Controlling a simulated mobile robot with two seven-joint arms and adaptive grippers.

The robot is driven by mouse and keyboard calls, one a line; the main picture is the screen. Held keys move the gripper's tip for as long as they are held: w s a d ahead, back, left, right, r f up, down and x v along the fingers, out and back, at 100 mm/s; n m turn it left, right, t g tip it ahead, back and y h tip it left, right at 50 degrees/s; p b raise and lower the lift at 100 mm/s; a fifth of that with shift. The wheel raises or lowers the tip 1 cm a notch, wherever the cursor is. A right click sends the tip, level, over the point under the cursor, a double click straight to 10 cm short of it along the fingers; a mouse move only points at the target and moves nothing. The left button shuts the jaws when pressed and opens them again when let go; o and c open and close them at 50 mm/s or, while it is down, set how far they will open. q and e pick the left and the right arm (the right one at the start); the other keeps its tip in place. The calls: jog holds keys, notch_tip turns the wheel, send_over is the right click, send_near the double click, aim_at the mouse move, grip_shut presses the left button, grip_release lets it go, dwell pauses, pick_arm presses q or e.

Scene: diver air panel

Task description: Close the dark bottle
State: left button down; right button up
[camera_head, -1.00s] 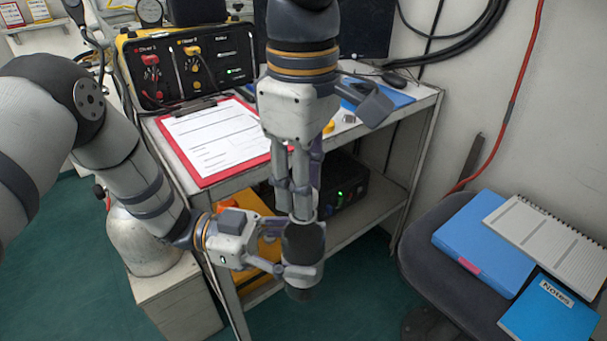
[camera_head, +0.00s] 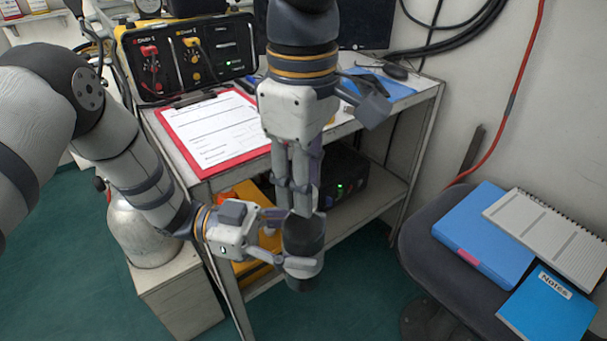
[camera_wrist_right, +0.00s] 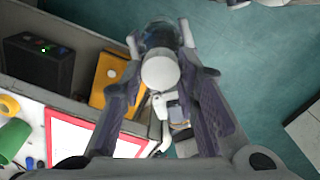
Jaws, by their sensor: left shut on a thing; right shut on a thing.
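The dark bottle (camera_head: 303,236) is below my right gripper in the head view, a dark cylinder with a pale band low on it. My left gripper (camera_head: 287,247) comes in from the left and is shut on the bottle's side. My right gripper (camera_head: 303,208) points down from above, its fingers closed at the bottle's top. In the right wrist view, a round white cap (camera_wrist_right: 160,72) sits between the right fingers (camera_wrist_right: 159,40), in line with the dark glassy bottle (camera_wrist_right: 160,33) beyond it. The fingers hide the cap in the head view, and I cannot tell whether it is seated.
A metal cart (camera_head: 395,180) stands behind the grippers, with a red clipboard (camera_head: 243,157) and a diver panel (camera_head: 190,58) on top. A black box (camera_head: 345,185) is on its lower shelf. A chair (camera_head: 425,245) with folders is at right. A gas cylinder (camera_head: 140,235) is at left.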

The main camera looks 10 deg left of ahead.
jog(key=m, duration=0.4)
jog(key=shift+m, duration=0.3)
jog(key=m, duration=0.3)
jog(key=shift+m, duration=0.4)
jog(key=m, duration=0.4)
jog(key=shift+m, duration=0.3)
jog(key=o, duration=0.7)
jog(key=shift+r, duration=2.35)
jog(key=shift+c, duration=0.5)
